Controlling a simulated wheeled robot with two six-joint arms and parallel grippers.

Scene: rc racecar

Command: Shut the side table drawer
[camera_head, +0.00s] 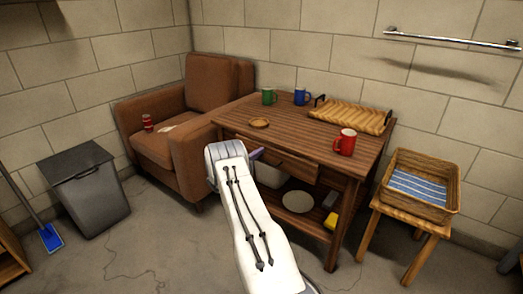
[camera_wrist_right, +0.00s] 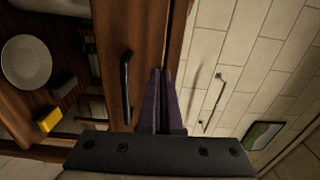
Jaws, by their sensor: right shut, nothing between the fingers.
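The side table (camera_head: 290,125) is brown slatted wood and stands against the back wall. Its drawer (camera_head: 292,165) is in the front, below the top; my arm partly covers it, and I cannot tell exactly how far out it stands. In the right wrist view the drawer front (camera_wrist_right: 114,30) carries a black bar handle (camera_wrist_right: 126,85). My right gripper (camera_head: 257,154) is at the drawer front, its purple fingers together and empty. In the wrist view the fingers (camera_wrist_right: 162,72) lie beside the handle, apart from it. My left gripper is not in view.
Green (camera_head: 269,96), blue (camera_head: 302,97) and red (camera_head: 345,142) mugs, a coaster (camera_head: 259,123) and a woven tray (camera_head: 350,115) are on the top. A lower shelf holds a plate (camera_head: 297,201). An armchair (camera_head: 190,145) stands left, a basket (camera_head: 420,204) on a stool right.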

